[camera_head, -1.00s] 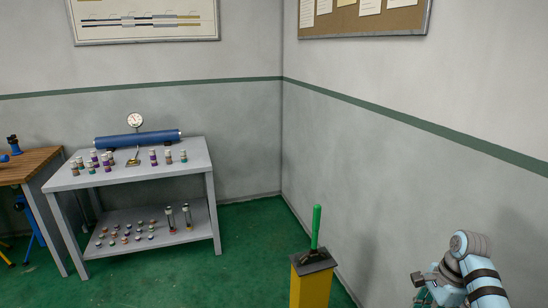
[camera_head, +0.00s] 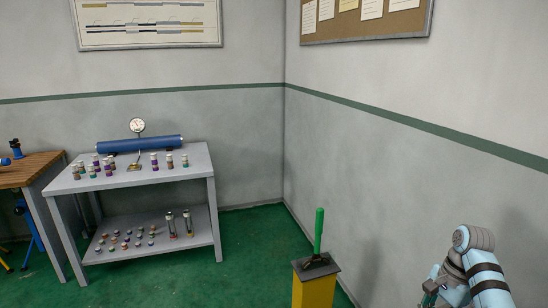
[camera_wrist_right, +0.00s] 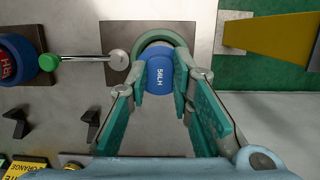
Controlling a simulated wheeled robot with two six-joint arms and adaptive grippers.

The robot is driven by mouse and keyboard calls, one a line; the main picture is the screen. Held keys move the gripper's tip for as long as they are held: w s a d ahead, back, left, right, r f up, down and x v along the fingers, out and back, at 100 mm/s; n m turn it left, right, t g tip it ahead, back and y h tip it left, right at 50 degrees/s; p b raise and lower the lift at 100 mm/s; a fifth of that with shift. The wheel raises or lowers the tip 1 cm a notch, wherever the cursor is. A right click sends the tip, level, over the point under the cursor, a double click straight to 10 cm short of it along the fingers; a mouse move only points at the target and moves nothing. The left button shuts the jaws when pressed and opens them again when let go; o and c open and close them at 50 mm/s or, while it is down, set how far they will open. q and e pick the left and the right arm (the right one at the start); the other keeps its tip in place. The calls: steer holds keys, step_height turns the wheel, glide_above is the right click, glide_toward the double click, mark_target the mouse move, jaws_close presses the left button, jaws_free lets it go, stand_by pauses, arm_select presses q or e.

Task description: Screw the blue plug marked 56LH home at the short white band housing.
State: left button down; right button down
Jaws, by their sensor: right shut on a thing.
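The blue plug marked 56LH (camera_wrist_right: 158,76) is between the fingers of my right gripper (camera_wrist_right: 160,64) in the right wrist view. The gripper is shut on it, and the label reads sideways. Just beyond the plug is a round grey-green rim (camera_wrist_right: 153,37) on a brown square plate (camera_wrist_right: 115,36). The plug hides the mouth, so I cannot tell how deep it sits; no white band shows. In the head view my right arm is at the lower right, its gripper mostly cut off by the frame edge. My left gripper is not in view.
Dark clips (camera_wrist_right: 16,122) sit below. In the head view, a yellow post (camera_head: 313,290) carries a green lever (camera_head: 319,230); a grey bench (camera_head: 140,180) stands left.

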steer(key=shift+s+a+f, duration=0.1)
steer(key=shift+s+f, duration=0.1)
steer(key=c, duration=1.6)
jaws_free()
steer(key=shift+o, duration=1.3)
steer(key=shift+r, duration=0.1)
steer(key=shift+s+r, duration=0.1)
